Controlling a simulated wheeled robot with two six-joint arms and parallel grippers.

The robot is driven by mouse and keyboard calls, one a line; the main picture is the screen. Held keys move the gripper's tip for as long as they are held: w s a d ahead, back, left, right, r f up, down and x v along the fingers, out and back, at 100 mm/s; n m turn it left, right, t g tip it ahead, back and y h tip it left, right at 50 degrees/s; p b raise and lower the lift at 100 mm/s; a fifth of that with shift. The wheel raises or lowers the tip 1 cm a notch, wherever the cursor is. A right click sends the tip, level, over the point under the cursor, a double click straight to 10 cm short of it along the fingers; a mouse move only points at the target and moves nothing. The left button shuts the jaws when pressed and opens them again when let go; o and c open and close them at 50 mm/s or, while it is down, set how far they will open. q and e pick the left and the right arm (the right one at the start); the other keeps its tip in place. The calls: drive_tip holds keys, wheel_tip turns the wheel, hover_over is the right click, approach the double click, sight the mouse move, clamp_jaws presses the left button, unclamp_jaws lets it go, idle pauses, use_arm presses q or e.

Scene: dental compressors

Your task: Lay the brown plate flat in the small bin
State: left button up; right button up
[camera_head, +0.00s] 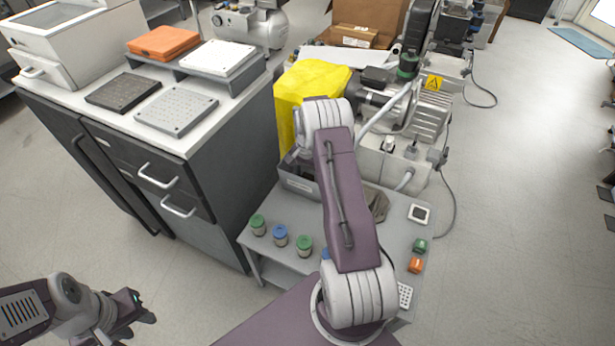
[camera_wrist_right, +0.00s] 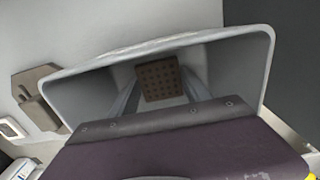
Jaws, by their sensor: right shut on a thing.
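The brown plate (camera_wrist_right: 160,79), square with a grid of dark dots, shows in the right wrist view between the fingers of my right gripper (camera_wrist_right: 158,88), which is shut on it. The plate and fingers are inside the outline of the small grey bin (camera_wrist_right: 84,98); whether the plate touches the floor of the bin I cannot tell. In the head view the bin (camera_head: 297,184) stands on the low grey table, partly behind my right arm, which hides the right gripper and plate. My left gripper (camera_head: 146,306) is open and empty at the lower left.
The low table (camera_head: 265,251) carries several small jars (camera_head: 304,245) in front of the bin. A yellow cover (camera_head: 305,85) and a compressor (camera_head: 425,125) stand close behind it. The cabinet (camera_head: 215,135) at left holds dark and light plates. Floor at right is clear.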

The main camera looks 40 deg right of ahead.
drive_tip(key=shift+f, duration=0.1)
idle(0.5)
drive_tip(key=o, duration=1.6)
drive_tip(key=o, duration=0.4)
wheel_tip(320, 180, up, 7)
drive_tip(key=p, duration=0.7)
